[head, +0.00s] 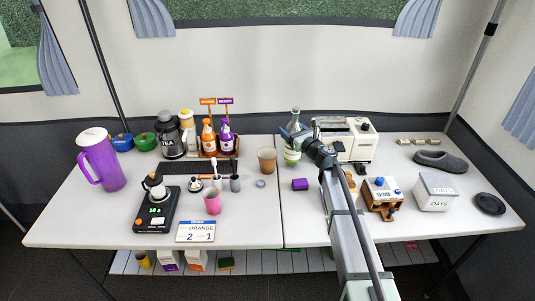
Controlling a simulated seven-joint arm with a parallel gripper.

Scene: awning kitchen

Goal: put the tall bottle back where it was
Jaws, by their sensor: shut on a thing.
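The tall bottle (291,156) is clear with a green label and stands about upright at the back middle of the table, left of the toaster. My gripper (291,137) reaches it from the right and is shut on its upper part. The bottle's neck shows above the gripper; its middle is partly hidden by the fingers. I cannot tell whether its base touches the table. An orange bottle (208,138) and a purple bottle (226,137) stand in a rack with small signs, further left.
A brown cup (267,161) stands just left of the bottle. The white toaster (355,145) is close on its right. A black scale (156,211), pink cup (212,202) and card (196,231) are at front left.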

